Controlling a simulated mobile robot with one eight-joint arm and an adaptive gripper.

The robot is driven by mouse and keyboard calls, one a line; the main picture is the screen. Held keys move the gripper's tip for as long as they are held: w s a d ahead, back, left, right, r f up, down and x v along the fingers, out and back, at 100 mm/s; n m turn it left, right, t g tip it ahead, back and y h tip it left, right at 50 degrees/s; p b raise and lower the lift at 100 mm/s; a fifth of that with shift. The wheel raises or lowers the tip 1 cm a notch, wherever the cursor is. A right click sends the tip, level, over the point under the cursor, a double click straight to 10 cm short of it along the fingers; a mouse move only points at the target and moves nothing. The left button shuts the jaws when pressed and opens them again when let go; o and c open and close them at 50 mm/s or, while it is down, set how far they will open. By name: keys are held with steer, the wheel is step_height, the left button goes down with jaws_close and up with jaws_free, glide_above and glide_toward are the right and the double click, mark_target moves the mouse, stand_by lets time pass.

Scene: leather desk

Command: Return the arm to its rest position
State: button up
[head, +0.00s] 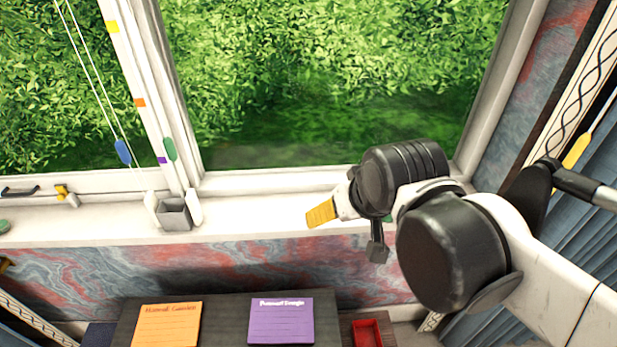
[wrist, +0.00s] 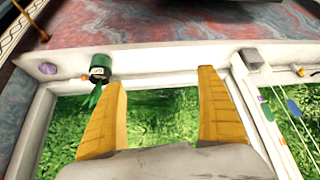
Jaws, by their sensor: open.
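My gripper (head: 321,213) is at the end of my arm, in front of the window and over the right part of the white sill in the head view. In the wrist view my gripper (wrist: 161,78) shows two yellow fingers spread wide apart with nothing between them. In the head view only one yellow finger shows clearly. The arm reaches in from the right side and its black joints hide part of the sill and window frame.
The sill (head: 255,222) holds a grey open box (head: 174,214). A green can (wrist: 98,66) and a purple round thing (wrist: 47,68) show in the wrist view. Below are a dark desk (head: 225,310) with orange (head: 167,325) and purple (head: 281,321) notes, and a red tray (head: 367,333).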

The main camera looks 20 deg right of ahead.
steer(key=shift+s+a+f+n+t, duration=0.2)
steer(key=shift+s+a+f, duration=0.1)
steer(key=shift+s+a, duration=0.15)
steer(key=shift+s+a+f+n+t, duration=0.1)
steer(key=shift+s+a+f+n, duration=0.1)
steer(key=shift+s+a+f, duration=0.25)
steer(key=shift+s+d+r, duration=0.1)
